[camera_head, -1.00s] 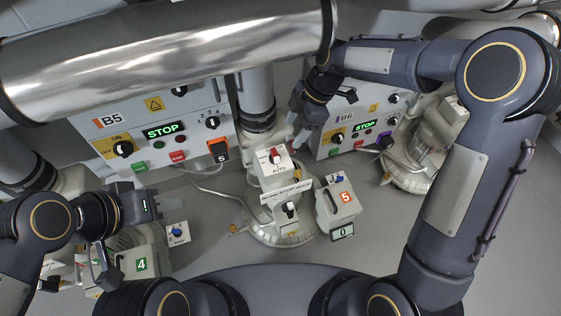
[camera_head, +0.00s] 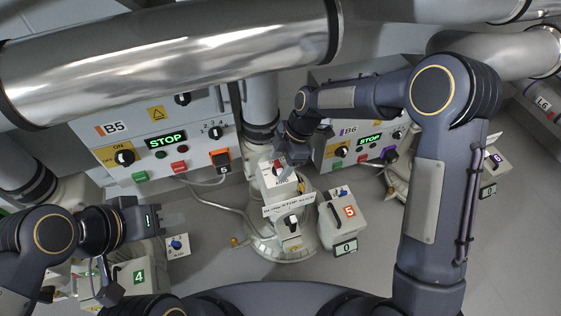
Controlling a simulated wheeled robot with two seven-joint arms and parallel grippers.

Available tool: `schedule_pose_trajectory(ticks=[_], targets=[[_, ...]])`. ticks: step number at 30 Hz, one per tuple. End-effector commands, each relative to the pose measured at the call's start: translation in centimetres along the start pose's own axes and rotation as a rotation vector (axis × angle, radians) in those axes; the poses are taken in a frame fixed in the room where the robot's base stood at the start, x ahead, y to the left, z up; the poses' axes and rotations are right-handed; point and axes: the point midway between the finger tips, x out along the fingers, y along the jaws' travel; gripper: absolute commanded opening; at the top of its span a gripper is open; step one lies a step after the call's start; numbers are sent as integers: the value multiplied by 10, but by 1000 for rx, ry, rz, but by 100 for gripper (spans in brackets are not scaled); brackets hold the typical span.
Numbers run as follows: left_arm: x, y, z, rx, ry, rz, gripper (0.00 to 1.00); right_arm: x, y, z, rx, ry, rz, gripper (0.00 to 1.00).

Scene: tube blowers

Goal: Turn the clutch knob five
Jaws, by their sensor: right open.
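A grey unit marked with a red 5 (camera_head: 348,212) stands right of the central machine. A blue knob (camera_head: 341,191) shows on a small white plate at its back; no label there is readable as clutch. Left of it, a white box has a red-marked knob (camera_head: 277,168), partly covered by my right gripper (camera_head: 291,158). That gripper is open and points down over the box; contact cannot be told. A black knob (camera_head: 291,221) sits lower, below a BLOW-STOP-SUCK label. My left gripper (camera_head: 174,222) is at the left, near unit 4; its jaw gap is unclear.
Panel B5 (camera_head: 147,120) and panel B6 (camera_head: 333,148) stand behind, both showing STOP. A big metal pipe (camera_head: 170,60) crosses above. Unit 4 (camera_head: 138,277) is at lower left, with a blue knob (camera_head: 176,244) beside it. Grey floor lies between.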

Motion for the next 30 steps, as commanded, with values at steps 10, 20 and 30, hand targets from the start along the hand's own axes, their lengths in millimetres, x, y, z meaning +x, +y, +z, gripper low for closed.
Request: schedule_pose_trajectory(ticks=[10,20,30], targets=[[0,0,0,0,0,0,36,0,0,0,1,0,0,27],[1,0,0,0,0,0,36,0,0,0,19,0,6,15],[7,-3,3,0,0,0,36,1,-2,-1,186,1,77,15]])
